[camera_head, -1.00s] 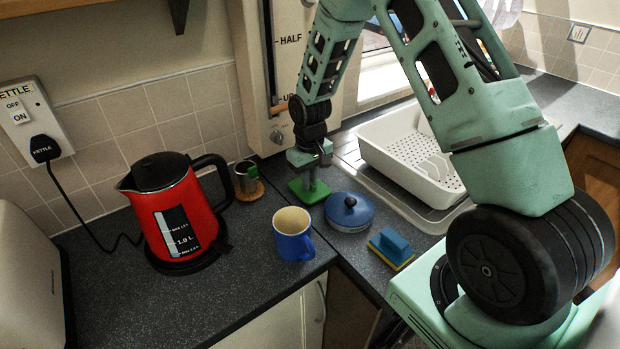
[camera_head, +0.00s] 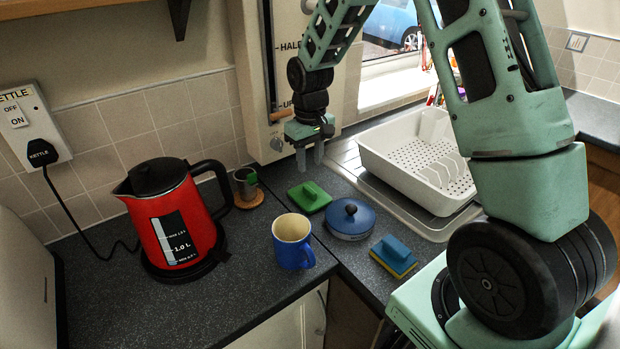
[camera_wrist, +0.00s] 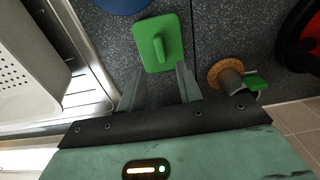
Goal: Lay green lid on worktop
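The green lid (camera_head: 309,196) lies flat on the dark worktop (camera_head: 262,296), its raised handle up, just left of the blue round pot (camera_head: 350,219). In the wrist view the green lid (camera_wrist: 160,42) is seen beyond my fingertips with its handle upright. My gripper (camera_head: 310,163) hangs above and slightly behind the lid, apart from it. In the wrist view my gripper (camera_wrist: 157,85) has its two fingers spread with nothing between them.
A blue mug (camera_head: 293,242) stands in front of the lid. A red kettle (camera_head: 178,222) is at left. A small cup (camera_head: 246,184) stands on a cork coaster. A blue sponge-like block (camera_head: 393,256) and a white dish rack (camera_head: 415,160) are at right.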

